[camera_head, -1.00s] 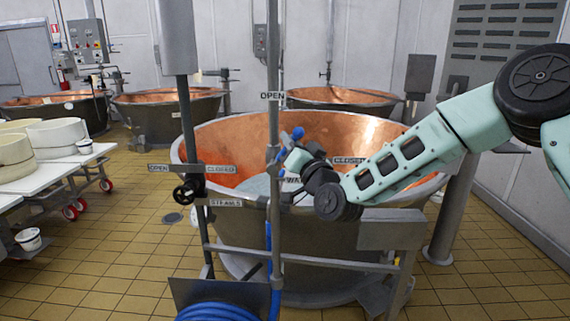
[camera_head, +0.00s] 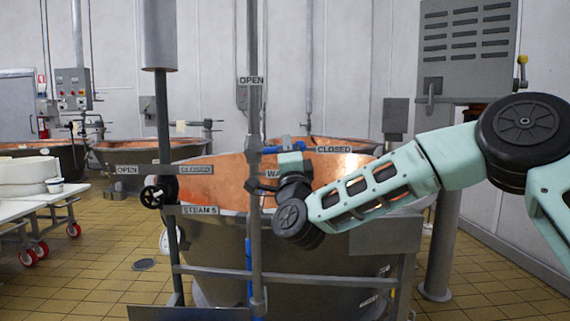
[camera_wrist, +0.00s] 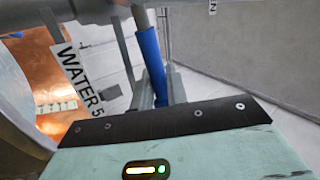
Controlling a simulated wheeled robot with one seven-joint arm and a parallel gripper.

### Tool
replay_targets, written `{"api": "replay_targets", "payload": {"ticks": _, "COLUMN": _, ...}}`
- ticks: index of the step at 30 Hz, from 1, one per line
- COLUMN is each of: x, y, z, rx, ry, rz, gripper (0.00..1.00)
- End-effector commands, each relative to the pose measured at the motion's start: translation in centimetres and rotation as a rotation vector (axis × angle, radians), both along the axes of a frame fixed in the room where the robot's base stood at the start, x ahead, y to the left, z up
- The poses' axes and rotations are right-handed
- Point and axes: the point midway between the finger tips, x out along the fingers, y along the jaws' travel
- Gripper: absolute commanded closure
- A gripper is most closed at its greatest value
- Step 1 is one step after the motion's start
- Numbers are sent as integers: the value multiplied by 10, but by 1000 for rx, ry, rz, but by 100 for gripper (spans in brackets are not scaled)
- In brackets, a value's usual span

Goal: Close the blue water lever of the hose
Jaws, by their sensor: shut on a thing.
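The blue water lever (camera_head: 283,146) is on the grey upright pipe (camera_head: 254,200). It lies close to level, pointing right from the pipe towards the CLOSED label (camera_head: 333,149). The OPEN label (camera_head: 251,80) is higher on the same pipe. My gripper (camera_head: 290,152) is at the lever from below and is shut on it; the fingertips are small and partly hidden in the head view. In the wrist view the blue lever (camera_wrist: 151,58) rises from between the grey fingers (camera_wrist: 160,92), beside the WATER 5 label (camera_wrist: 76,75).
A large copper vat (camera_head: 225,178) stands right behind the pipe. A black steam valve wheel (camera_head: 158,191) is on another pipe to the left. A white table (camera_head: 35,207) on red wheels is at the far left.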

Motion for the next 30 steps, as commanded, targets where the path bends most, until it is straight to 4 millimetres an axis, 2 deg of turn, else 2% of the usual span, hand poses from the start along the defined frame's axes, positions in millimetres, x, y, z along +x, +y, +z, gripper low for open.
{"api": "replay_targets", "payload": {"ticks": 1, "x": 0, "y": 0, "z": -10, "rx": 26, "ry": 0, "rz": -1, "gripper": 100}}
{"api": "replay_targets", "payload": {"ticks": 5, "x": 0, "y": -1, "z": -13, "rx": 82, "ry": -1, "rz": -1, "gripper": 100}}
{"api": "replay_targets", "payload": {"ticks": 26, "x": 0, "y": -1, "z": -15, "rx": 151, "ry": 0, "rz": -1, "gripper": 100}}
{"api": "replay_targets", "payload": {"ticks": 27, "x": 0, "y": -1, "z": -15, "rx": 150, "ry": 0, "rz": -1, "gripper": 74}}
{"api": "replay_targets", "payload": {"ticks": 28, "x": 0, "y": -1, "z": -15, "rx": 150, "ry": 0, "rz": -1, "gripper": 66}}
{"api": "replay_targets", "payload": {"ticks": 30, "x": 0, "y": -1, "z": -15, "rx": 150, "ry": -1, "rz": -1, "gripper": 66}}
